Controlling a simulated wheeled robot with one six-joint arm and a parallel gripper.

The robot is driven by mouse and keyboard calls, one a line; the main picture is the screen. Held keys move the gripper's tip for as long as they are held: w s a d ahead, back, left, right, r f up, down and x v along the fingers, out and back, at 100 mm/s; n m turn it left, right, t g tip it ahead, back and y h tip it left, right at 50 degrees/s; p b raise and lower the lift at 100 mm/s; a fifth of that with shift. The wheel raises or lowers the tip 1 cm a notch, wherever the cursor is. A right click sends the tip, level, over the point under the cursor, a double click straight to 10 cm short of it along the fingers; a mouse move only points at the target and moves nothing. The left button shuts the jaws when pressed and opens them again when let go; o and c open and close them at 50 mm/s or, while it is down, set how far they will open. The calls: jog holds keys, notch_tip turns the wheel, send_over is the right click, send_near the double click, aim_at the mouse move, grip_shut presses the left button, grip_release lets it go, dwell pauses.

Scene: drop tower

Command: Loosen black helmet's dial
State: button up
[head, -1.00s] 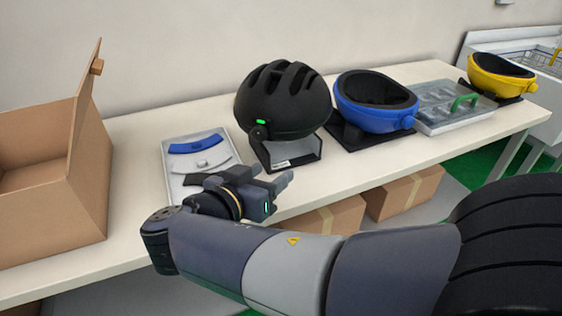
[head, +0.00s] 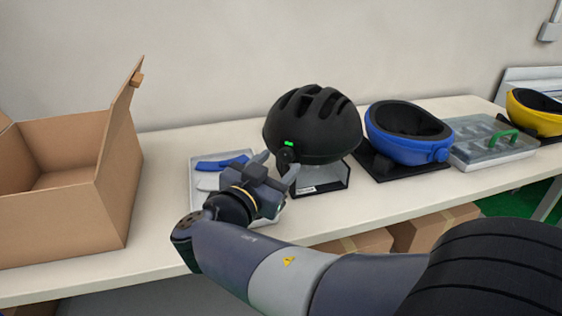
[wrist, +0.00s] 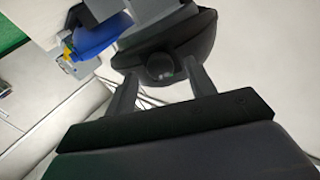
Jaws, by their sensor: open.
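The black helmet (head: 312,125) sits on a black and grey stand (head: 322,179) on the table, with a green light on its left side. Its round dial (head: 285,158) is on the lower left, facing my gripper. In the wrist view the dial (wrist: 160,66) shows as a dark round knob ahead of the fingertips, roughly midway between them. My gripper (head: 277,168) is open, with its fingers pointing at the dial; it also shows in the wrist view (wrist: 160,76). I cannot tell whether the fingers touch the dial.
A grey tray (head: 196,184) with blue and white curved pads lies behind my gripper. An open cardboard box (head: 112,190) stands at the left. A blue helmet (head: 405,135), a lidded case (head: 492,152) and a yellow helmet (head: 535,115) stand to the right.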

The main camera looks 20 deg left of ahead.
jog(key=shift+w+d, duration=0.15)
jog(key=shift+w, duration=0.55)
jog(key=shift+c, duration=0.4)
jog(key=c, duration=0.9)
